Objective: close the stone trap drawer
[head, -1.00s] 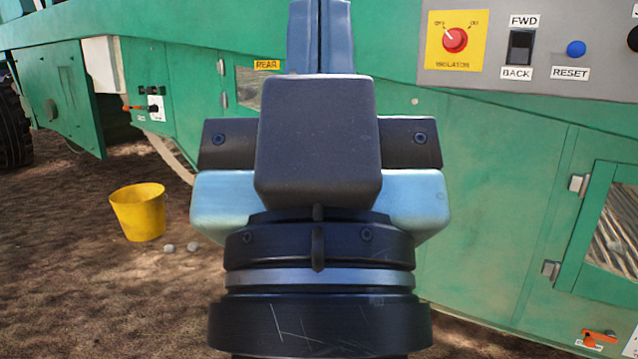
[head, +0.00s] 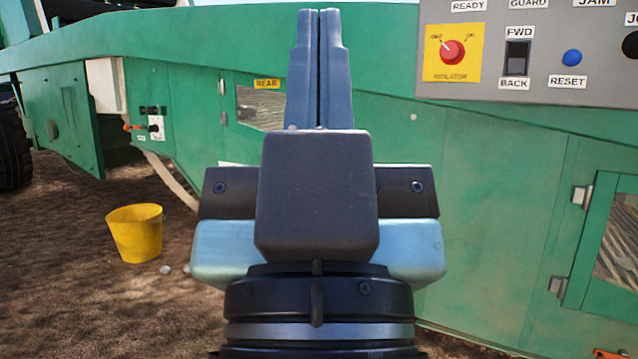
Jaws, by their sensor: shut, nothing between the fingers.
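My gripper (head: 320,14) is in the middle of the head view, its two blue-grey fingers side by side, shut and empty, pointing up in the picture. The green machine wall (head: 480,180) stands behind it. I cannot make out the stone trap drawer in this view. My gripper and wrist hide part of the wall in the middle. I cannot tell whether the fingers touch the wall.
A grey control panel (head: 600,85) with a red isolator knob (head: 453,52) is at the upper right. A yellow bucket (head: 135,235) stands on the brown ground at the left. A framed hatch (head: 583,245) is at the right edge.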

